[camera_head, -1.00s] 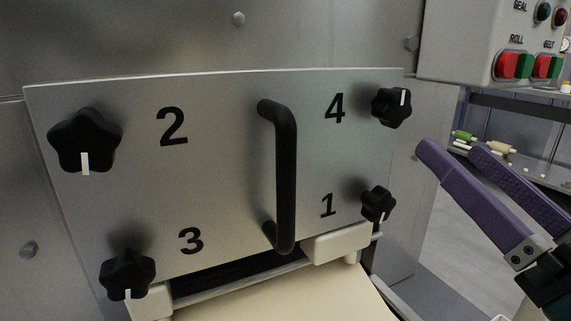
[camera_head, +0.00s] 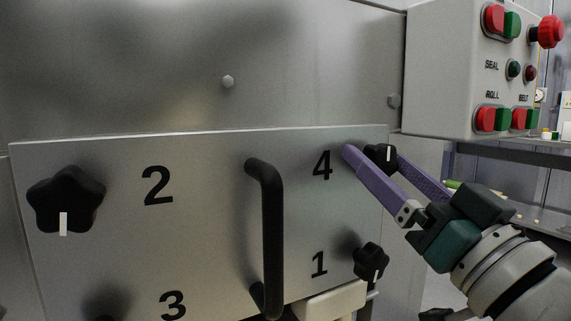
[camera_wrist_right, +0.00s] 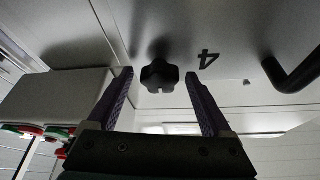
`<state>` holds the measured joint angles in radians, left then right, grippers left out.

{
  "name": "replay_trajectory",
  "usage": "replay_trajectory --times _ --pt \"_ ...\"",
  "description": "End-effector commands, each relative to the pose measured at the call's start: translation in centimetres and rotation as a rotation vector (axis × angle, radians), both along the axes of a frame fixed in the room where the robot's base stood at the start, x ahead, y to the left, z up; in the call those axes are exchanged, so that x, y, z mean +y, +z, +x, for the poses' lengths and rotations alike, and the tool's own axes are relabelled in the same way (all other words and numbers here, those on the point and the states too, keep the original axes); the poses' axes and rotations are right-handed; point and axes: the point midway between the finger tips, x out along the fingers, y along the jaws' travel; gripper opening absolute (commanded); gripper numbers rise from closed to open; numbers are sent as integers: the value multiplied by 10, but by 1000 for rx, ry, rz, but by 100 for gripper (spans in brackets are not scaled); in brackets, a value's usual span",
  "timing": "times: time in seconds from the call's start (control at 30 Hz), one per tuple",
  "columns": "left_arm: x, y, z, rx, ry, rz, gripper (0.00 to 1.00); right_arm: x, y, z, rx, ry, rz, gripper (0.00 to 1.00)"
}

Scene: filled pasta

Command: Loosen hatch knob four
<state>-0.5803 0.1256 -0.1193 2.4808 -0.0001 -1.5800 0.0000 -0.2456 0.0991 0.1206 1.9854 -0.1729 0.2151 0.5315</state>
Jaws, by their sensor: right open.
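Hatch knob four (camera_head: 381,154) is a black lobed knob with a white mark at the upper right of the metal hatch plate (camera_head: 215,220), beside the printed "4". In the head view its white mark points up. My right gripper (camera_head: 374,158) has purple fingers and is open, one finger on each side of the knob. In the right wrist view the knob (camera_wrist_right: 159,76) sits between and just beyond the open fingertips, with no visible contact. The finger and gripper hide part of the knob's lower side in the head view. My left gripper is not in view.
A black bar handle (camera_head: 270,235) stands out from the plate left of the knob. Knob one (camera_head: 371,262) is below, and knob two (camera_head: 66,200) is at far left. A control box (camera_head: 450,75) with red and green buttons juts out at the upper right.

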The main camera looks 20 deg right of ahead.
Motion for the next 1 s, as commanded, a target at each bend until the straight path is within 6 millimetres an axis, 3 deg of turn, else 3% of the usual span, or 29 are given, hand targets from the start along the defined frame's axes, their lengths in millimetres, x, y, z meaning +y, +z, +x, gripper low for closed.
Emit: replay_trajectory --times 0.17,0.9,1.0 --pt "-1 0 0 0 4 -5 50 0 0 0 0 0 0 83" --pt "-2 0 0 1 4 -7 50 0 0 0 0 1 0 0" --pt "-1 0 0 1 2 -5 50 0 0 0 0 0 -2 0"
